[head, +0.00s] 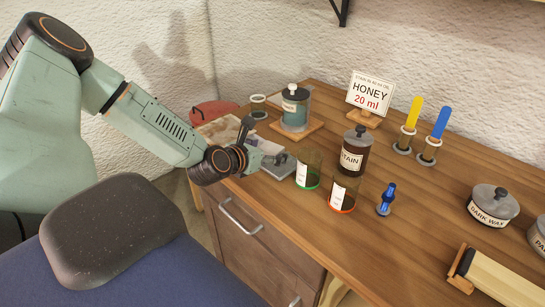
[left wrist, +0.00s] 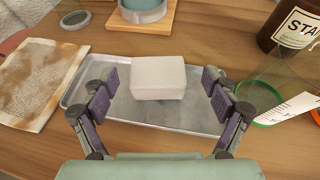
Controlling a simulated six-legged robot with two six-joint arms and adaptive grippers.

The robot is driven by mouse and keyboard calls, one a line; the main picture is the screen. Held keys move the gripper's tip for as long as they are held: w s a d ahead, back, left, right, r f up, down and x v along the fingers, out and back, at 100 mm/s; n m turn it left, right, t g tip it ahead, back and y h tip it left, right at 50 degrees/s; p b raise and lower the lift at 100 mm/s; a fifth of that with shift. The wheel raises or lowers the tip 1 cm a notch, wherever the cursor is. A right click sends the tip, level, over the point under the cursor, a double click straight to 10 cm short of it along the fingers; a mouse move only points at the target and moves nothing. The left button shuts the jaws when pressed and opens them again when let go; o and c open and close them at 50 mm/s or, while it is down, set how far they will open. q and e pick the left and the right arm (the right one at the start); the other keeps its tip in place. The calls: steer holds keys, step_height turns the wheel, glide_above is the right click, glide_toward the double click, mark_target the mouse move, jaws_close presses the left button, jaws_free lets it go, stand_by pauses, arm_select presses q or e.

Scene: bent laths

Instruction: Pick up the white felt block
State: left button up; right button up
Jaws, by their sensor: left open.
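The white felt block (left wrist: 158,78) lies on a shallow grey metal tray (left wrist: 135,108) in the left wrist view. My left gripper (left wrist: 160,84) is open, with one finger to the left of the block and one to the right, and a gap shows on both sides. In the head view my left gripper (head: 262,152) is over the tray (head: 279,170) near the bench's left end. The block cannot be made out there. My right gripper is not in view.
A stained cloth (left wrist: 40,75) lies left of the tray. Close on its right stand a green-rimmed glass (head: 308,170), a red-rimmed glass (head: 343,195) and a dark stain bottle (head: 355,152). A jar (head: 295,108) on a wooden base stands behind.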

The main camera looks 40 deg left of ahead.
arm_select(q)
steer(key=shift+w+a+f+b, duration=0.1)
steer(key=shift+w+f+b, duration=0.25)
steer(key=shift+w, duration=0.2)
steer(key=shift+w+a+f, duration=0.1)
steer(key=shift+a, duration=0.1)
steer(key=shift+d, duration=0.15)
steer(key=shift+c, duration=0.3)
steer(key=shift+c, duration=0.7)
steer(key=c, duration=0.8)
steer(key=shift+c, duration=0.2)
